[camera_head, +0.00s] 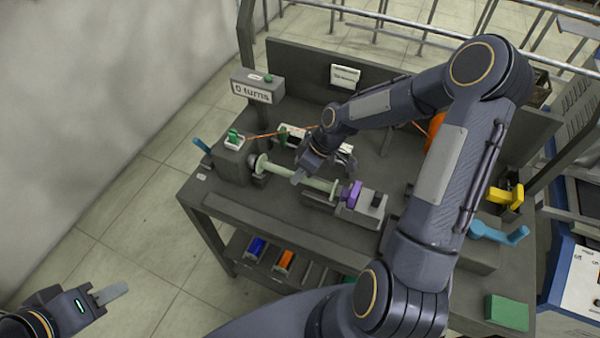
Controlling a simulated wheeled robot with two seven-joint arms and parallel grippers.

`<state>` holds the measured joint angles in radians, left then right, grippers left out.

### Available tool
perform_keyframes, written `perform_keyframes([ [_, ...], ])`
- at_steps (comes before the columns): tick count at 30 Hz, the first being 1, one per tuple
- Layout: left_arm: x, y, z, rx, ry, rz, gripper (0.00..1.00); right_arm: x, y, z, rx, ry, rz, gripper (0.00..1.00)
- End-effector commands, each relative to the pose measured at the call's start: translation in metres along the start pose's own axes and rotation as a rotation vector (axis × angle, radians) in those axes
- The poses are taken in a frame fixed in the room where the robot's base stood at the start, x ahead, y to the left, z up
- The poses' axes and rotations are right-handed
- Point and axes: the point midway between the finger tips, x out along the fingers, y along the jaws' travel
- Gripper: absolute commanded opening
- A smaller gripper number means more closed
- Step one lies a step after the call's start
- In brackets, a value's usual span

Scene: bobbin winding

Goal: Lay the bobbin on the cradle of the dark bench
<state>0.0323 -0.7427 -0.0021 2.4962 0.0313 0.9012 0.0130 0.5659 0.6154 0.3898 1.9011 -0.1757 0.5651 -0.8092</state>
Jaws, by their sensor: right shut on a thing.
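The pale green bobbin (282,173) lies lengthwise over the dark bench (225,200), between the grey box at the left and a purple part (349,195) at the right. My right gripper (318,176) reaches down from above and is shut on the bobbin, hiding part of its middle. A low grey block (322,208), perhaps the cradle, shows under the bobbin's right half; I cannot tell whether the bobbin touches it. My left gripper (108,293) is at the lower left, away from the bench and empty; its finger opening is not clear.
A sign (252,91) reads "0 turns". An orange thread (262,135) runs behind the bobbin. Blue handles (498,232) and a yellow one (506,196) stand at the right, with a green block (507,312) below. A lower shelf holds blue and orange items (284,261).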

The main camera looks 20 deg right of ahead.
Motion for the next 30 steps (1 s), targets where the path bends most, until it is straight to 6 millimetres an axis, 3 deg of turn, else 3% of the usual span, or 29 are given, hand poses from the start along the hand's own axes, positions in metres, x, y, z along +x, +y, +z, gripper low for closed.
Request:
perform_keyframes([
  [1, 0.001, -0.001, 0.001, 0.000, 0.000, 0.000, 0.36, 0.001, 0.000, 0.001, 0.000, 0.000, 0.000, 0.21],
  [6, 0.001, 0.000, 0.000, 0.000, 0.000, 0.000, 0.36, 0.001, 0.000, 0.000, 0.000, 0.000, 0.000, 0.40],
  [17, -0.001, 0.001, -0.001, 0.000, 0.000, 0.000, 0.36, -0.006, 0.000, -0.001, 0.000, 0.001, 0.002, 0.40],
  [30, 0.003, -0.002, 0.002, 0.000, 0.000, 0.000, 0.36, -0.092, 0.001, -0.001, 0.000, 0.002, 0.006, 0.40],
])
